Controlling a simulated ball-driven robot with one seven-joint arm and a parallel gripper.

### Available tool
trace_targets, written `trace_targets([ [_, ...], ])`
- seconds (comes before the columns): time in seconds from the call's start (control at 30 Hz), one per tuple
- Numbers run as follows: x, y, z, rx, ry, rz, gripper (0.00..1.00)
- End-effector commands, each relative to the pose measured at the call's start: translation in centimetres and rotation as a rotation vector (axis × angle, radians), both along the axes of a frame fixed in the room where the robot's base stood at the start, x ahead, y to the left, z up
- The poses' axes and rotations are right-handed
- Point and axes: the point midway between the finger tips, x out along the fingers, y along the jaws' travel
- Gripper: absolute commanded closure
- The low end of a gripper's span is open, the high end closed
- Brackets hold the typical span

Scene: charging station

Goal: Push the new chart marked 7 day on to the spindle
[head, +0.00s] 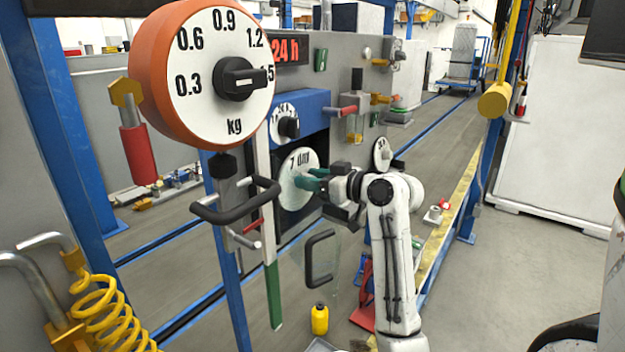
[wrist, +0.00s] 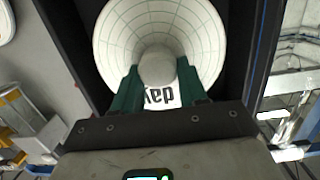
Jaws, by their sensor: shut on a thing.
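The white round chart (head: 297,165) stands upright in front of a dark recess in the recorder, with partly covered dark lettering that looks like "7 day". My gripper (head: 312,181) reaches in from the right with green fingers. In the wrist view my gripper (wrist: 160,85) has its fingers on both sides of a pale round hub at the chart's middle, shut on it. The spindle is hidden behind the chart, so I cannot tell whether they touch.
A dark frame (wrist: 257,60) borders the chart closely on both sides. A clear door with a black handle (head: 319,258) hangs below right. A large orange kg dial (head: 205,70) and a black handle (head: 235,205) stand at left. A yellow bottle (head: 319,319) is below.

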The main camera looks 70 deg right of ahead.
Motion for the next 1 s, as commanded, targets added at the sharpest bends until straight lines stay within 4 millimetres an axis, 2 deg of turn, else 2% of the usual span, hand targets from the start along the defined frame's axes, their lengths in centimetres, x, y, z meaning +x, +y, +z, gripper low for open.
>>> trace_targets([
  [0.43, 0.1, 0.0, 0.0, 0.000, -0.001, 0.000, 0.90],
  [1.0, 1.3, -0.3, 0.0, 0.000, 0.000, 0.000, 0.90],
])
